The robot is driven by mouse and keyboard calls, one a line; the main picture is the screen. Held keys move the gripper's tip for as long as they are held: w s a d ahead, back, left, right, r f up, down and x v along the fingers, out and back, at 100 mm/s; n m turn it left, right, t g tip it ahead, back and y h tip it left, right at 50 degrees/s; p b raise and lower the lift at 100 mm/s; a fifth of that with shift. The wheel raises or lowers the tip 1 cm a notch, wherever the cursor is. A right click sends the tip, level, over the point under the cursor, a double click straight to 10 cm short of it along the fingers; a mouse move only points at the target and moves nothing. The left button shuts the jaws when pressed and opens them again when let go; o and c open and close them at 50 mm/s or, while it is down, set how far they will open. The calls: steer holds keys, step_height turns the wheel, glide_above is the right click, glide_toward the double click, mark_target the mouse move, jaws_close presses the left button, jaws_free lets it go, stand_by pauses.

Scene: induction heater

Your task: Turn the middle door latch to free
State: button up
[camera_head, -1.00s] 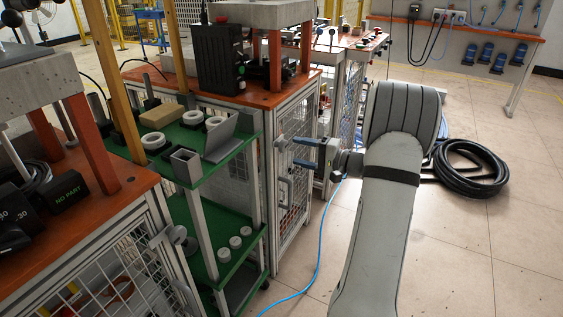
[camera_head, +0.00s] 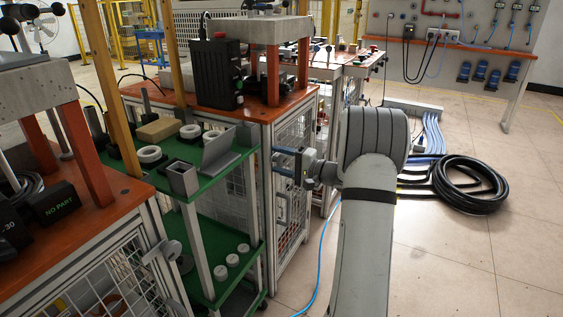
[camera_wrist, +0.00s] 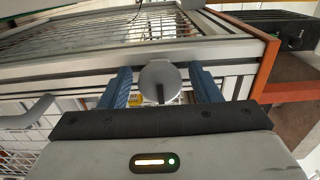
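The middle door latch, a round grey knob with a thin dark bar (camera_wrist: 160,82), shows in the wrist view on the cabinet frame. My gripper (camera_wrist: 160,84) is open, with one blue finger on each side of the knob. I see gaps between fingers and knob, and cannot tell whether either touches. In the head view my gripper (camera_head: 276,164) is up against the upper part of the middle cabinet's mesh door (camera_head: 292,205). There the latch is mostly hidden by the gripper.
A green shelf cart (camera_head: 215,170) with white rings and grey parts stands left of the middle cabinet. The near cabinet has a similar grey latch (camera_head: 170,249). A blue cable (camera_head: 321,262) lies on the floor; black hose coils (camera_head: 470,184) lie at right.

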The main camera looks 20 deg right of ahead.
steer(key=c, duration=0.9)
steer(key=shift+m, duration=0.3)
steer(key=m+p, duration=0.3)
steer(key=m, duration=0.1)
steer(key=shift+r+m+p, duration=0.15)
steer(key=shift+m+p, duration=0.15)
steer(key=shift+p, duration=0.1)
steer(key=m+p, duration=0.3)
steer(key=m, duration=0.1)
steer(key=shift+p, duration=0.4)
steer(key=m+p, duration=0.4)
steer(key=shift+m, duration=0.4)
steer(key=shift+m+p, duration=1.45)
steer(key=shift+m, duration=0.45)
